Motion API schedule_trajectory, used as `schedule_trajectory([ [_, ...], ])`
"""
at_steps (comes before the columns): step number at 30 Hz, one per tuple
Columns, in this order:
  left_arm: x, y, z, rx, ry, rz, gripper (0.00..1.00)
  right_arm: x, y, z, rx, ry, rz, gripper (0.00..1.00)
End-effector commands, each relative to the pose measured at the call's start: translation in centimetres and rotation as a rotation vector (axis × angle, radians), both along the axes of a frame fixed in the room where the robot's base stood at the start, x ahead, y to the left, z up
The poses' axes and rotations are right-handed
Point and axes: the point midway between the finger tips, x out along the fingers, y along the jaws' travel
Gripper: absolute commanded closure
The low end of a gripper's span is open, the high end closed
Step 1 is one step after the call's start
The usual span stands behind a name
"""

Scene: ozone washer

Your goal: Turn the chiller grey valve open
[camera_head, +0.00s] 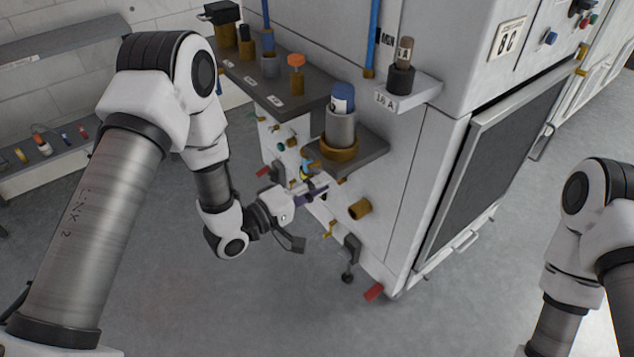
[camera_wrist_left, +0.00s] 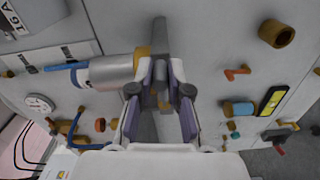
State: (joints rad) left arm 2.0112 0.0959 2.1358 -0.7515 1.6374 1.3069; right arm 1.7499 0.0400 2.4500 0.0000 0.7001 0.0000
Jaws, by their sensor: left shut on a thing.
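My left gripper (camera_head: 316,190) is at the side panel of the white machine, just below the small shelf with the blue-capped bottle. In the left wrist view its two fingers (camera_wrist_left: 162,92) are closed in around a small grey part (camera_wrist_left: 163,99), which I take for the grey valve. The fingers and the shelf edge hide most of it, so its angle cannot be told. In the head view the valve is hidden by the gripper and shelf. My right arm is at the right edge; its gripper is out of view.
The small grey shelf (camera_head: 373,146) juts out just above the gripper, carrying a blue-capped bottle (camera_head: 341,115). A brass pipe stub (camera_head: 360,209), a dark clamp (camera_head: 351,255) and a red-ended handle (camera_head: 374,292) stick out nearby. The floor in front is clear.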

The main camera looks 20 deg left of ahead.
Motion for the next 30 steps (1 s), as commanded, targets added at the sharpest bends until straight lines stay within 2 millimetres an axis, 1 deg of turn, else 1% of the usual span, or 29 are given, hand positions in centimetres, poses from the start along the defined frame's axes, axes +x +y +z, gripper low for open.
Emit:
schedule_trajectory([
  [12,0.1,0.1,0.2,-0.007,0.001,0.003,1.00,0.0,0.0,0.1,0.000,0.000,0.000,0.05],
  [13,0.1,0.1,0.2,-0.007,0.001,0.003,0.76,0.0,0.0,0.1,0.000,0.000,0.000,0.05],
  [14,0.1,0.1,0.2,-0.007,0.000,0.002,0.65,0.0,0.0,0.1,0.000,0.000,0.000,0.05],
  [15,0.1,0.1,0.2,-0.007,0.001,0.003,0.57,0.0,0.0,0.1,0.000,0.000,0.000,0.05],
  [25,-0.1,0.2,0.1,-0.006,0.003,0.003,0.57,0.0,0.0,0.1,0.000,0.000,0.000,0.05],
  [28,-1.0,1.0,0.0,-0.007,0.006,0.005,0.57,0.0,0.0,0.1,0.000,0.000,0.000,0.05],
  [30,-2.1,1.9,0.0,-0.010,0.007,0.007,0.57,0.0,0.0,0.1,0.000,0.000,0.000,0.05],
])
